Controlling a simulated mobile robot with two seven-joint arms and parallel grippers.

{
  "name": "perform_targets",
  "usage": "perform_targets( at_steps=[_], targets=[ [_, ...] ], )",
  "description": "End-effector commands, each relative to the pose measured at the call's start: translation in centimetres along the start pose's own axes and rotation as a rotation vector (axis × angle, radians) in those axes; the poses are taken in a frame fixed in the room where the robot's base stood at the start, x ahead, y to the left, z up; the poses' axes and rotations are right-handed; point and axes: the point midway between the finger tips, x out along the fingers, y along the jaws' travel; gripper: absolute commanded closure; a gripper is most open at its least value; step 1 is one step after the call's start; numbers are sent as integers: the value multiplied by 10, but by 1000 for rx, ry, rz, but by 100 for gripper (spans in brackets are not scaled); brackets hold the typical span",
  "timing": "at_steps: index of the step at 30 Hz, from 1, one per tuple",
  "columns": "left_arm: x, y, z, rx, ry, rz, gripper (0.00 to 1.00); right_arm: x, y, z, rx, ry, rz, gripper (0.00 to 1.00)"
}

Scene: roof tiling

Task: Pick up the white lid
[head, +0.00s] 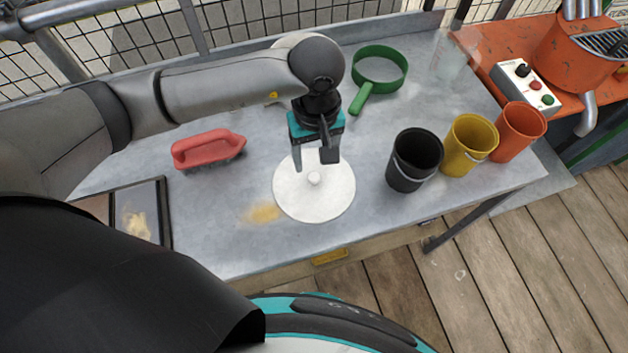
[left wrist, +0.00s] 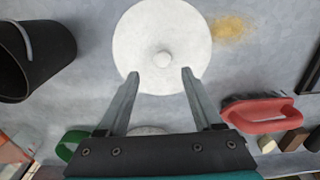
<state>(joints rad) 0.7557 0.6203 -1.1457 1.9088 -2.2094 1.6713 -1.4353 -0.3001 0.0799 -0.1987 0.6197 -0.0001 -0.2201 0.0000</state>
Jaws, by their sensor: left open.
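The white lid (head: 314,203) is a flat round disc with a small knob at its centre, lying on the grey metal table. It also shows in the left wrist view (left wrist: 140,40), with its knob just ahead of the space between my fingertips. My left gripper (head: 313,167) is open and empty, pointing down over the lid's far part. In the left wrist view its two fingers (left wrist: 158,85) stand apart, with the knob lying between their lines. I cannot tell the exact height of the fingertips above the lid. My right gripper is not in view.
Black (head: 414,160), yellow (head: 467,145) and orange (head: 517,132) buckets stand right of the lid. A dark-framed tray (head: 160,205) is at the left. Bare table surrounds the lid near a yellowish powder patch (head: 262,214).

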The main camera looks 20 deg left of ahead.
Motion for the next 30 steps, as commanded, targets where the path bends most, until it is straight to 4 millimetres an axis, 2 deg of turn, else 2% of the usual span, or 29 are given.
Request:
perform_targets(
  at_steps=[4, 12, 21, 30],
  targets=[
    [12, -2, 2, 0, -2, -2, 33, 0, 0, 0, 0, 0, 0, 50],
    [50, -4, 4, -2, -2, -1, 33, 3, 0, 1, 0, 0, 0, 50],
    [54, -4, 3, 0, 0, 1, 33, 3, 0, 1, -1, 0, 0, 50],
    [53, -4, 3, 0, 0, 1, 67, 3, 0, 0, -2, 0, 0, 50]
  ],
)
